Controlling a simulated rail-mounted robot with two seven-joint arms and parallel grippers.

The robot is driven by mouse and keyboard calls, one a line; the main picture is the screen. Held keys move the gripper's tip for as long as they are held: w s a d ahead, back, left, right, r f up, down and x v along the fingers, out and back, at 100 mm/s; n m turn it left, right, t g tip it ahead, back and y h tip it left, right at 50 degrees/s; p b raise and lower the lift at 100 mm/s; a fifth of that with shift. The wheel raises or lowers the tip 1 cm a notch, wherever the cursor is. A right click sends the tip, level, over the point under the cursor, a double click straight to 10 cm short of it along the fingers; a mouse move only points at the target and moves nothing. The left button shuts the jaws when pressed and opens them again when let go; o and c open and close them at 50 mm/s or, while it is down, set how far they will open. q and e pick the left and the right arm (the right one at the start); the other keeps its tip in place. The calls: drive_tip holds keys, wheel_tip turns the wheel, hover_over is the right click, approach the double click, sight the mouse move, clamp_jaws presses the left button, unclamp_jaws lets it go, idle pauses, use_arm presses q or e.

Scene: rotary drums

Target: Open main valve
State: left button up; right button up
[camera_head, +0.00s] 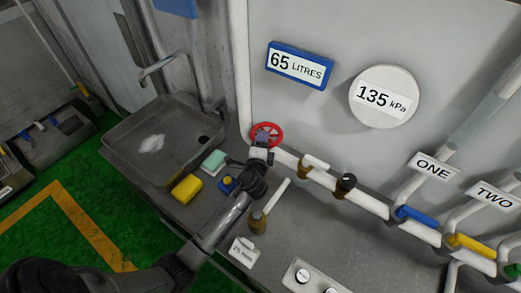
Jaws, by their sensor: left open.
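A red round handwheel (267,131) sits on the white pipe near the wall, in the upper middle of the head view. My left gripper (261,147) is at the lower edge of this red wheel, with its arm coming in from the lower left. It is open, and its fingers overlap the wheel's lower rim in the picture; I cannot tell whether they touch it. The gripper hides part of the wheel's lower side. My right gripper is not in view. No label marks which valve is the main one.
A metal sink (128,141) lies left, with a yellow sponge (186,188) and a teal one (214,160) beside it. Blue (417,216) and yellow (470,243) levers sit on the pipe at right. Gauges reading 65 litres (299,66) and 135 kPa (386,97) hang above.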

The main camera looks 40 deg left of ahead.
use_arm(q)
drive_tip(key=v, duration=1.3)
drive_tip(key=shift+s+d+b, duration=0.2)
drive_tip(key=shift+s+b, duration=0.05)
drive_tip(key=shift+b, duration=0.1)
